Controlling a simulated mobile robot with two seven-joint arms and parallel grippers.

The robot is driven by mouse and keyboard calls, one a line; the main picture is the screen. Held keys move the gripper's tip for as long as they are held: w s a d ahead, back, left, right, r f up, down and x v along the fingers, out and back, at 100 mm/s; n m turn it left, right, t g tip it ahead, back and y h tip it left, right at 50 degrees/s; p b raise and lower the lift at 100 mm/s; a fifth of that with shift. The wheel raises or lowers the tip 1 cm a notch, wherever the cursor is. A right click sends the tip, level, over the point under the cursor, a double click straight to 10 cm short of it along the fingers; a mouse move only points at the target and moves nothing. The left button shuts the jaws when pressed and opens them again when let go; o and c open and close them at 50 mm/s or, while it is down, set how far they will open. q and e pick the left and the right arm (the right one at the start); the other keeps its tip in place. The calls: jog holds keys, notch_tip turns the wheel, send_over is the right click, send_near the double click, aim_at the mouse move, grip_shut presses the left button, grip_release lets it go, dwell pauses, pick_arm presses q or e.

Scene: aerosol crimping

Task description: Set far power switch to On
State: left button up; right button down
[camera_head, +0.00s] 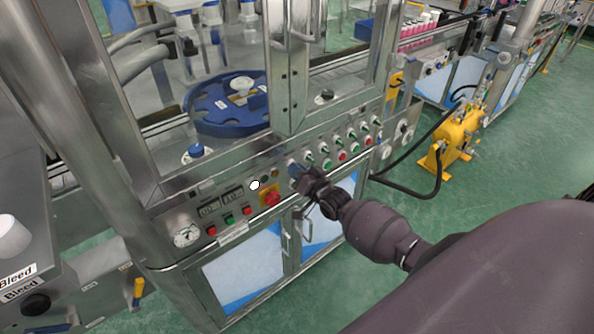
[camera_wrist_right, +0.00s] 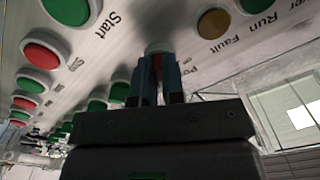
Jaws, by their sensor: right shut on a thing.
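My right gripper (camera_head: 298,176) reaches in from the lower right to the slanted control panel (camera_head: 228,185) of the steel machine. In the right wrist view its two fingers (camera_wrist_right: 157,82) are close together against the panel, shut on a small part. That part, seemingly a power switch knob (camera_wrist_right: 156,66), is mostly hidden between the fingers. A partly covered label beside it begins with "Po". The switch's position cannot be read. My left gripper is not in view.
A red rotary switch on yellow (camera_head: 270,198) sits left of the gripper. Several green and red buttons (camera_head: 341,156) run along the panel to the right. A yellow pump unit (camera_head: 452,142) stands on open green floor.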

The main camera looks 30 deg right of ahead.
dwell(0.3)
jog(key=c, duration=1.2)
grip_release()
jog(key=shift+s, duration=0.1)
jog(key=s, duration=0.7)
jog(key=s+d, duration=0.1)
jog(key=s, duration=0.2)
jog(key=shift+s, duration=0.3)
jog(key=shift+a, duration=0.1)
